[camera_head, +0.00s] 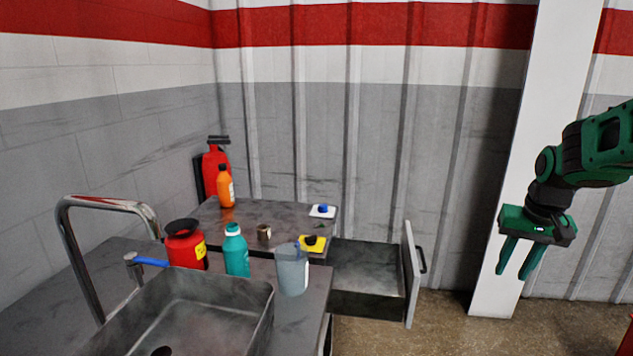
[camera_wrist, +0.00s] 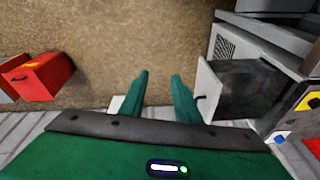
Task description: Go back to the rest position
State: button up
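My gripper (camera_head: 518,260) is green and hangs at the right of the head view, in front of a white pillar. Its two fingers point down and stand apart with nothing between them. The wrist view shows the same open fingers (camera_wrist: 160,92) above bare brown floor. The gripper is well to the right of the table and the sink and touches nothing that I can see.
An open drawer (camera_head: 366,298) juts from the table, its front panel (camera_head: 410,275) nearest my gripper. A sink (camera_head: 180,310), bottles and small objects fill the left side. A red box (camera_wrist: 42,76) stands on the floor in the wrist view. Floor below my gripper is clear.

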jog(key=s+a+f+m+g, duration=0.1)
jog(key=s, duration=1.2)
jog(key=s+a+f+g, duration=0.1)
jog(key=s, duration=1.3)
jog(key=shift+s+a+m+y, duration=0.3)
jog(key=shift+a+m, duration=0.05)
jog(key=shift+m, duration=0.05)
jog(key=shift+a+f+g, duration=0.1)
jog(key=shift+a+g, duration=0.05)
jog(key=shift+g, duration=0.15)
